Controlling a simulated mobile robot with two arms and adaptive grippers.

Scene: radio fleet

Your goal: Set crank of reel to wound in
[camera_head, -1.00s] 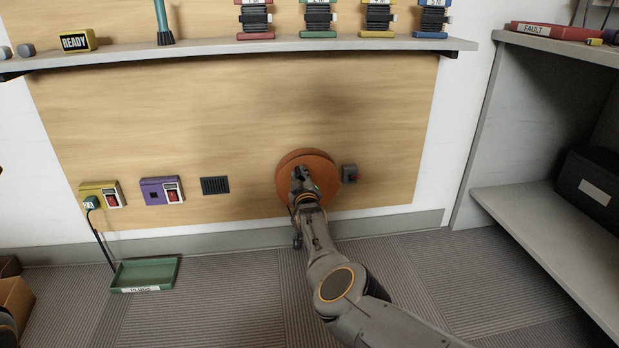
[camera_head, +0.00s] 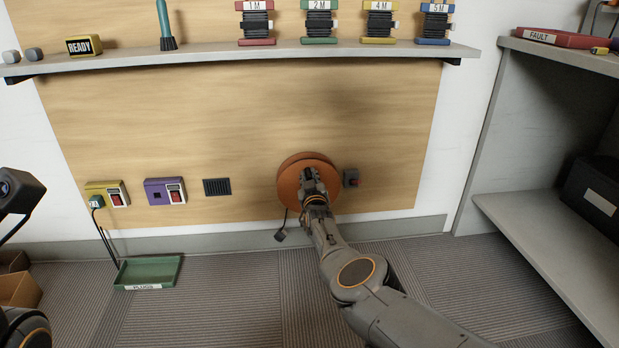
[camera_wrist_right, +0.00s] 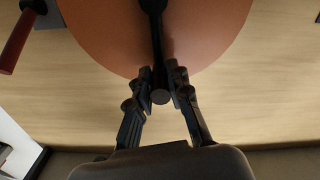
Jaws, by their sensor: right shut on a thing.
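The reel (camera_head: 291,188) is an orange-brown disc on the wooden wall panel, low and right of the middle. Its black crank (camera_wrist_right: 155,28) runs down the disc face in the right wrist view, ending in a round knob (camera_wrist_right: 160,97). My right gripper (camera_head: 308,176) is in front of the disc; in the right wrist view its two fingers (camera_wrist_right: 160,88) are closed around the crank's knob end. In the head view my gripper hides most of the crank. My left gripper is not in view; only parts of what seems my left arm show at the left edge.
A grey box with a red part (camera_head: 352,178) sits close right of the reel. A dark plug (camera_head: 280,236) hangs below it. A shelf (camera_head: 230,58) with spools runs above. A green tray (camera_head: 150,272) is on the floor; grey shelving (camera_head: 545,220) stands at right.

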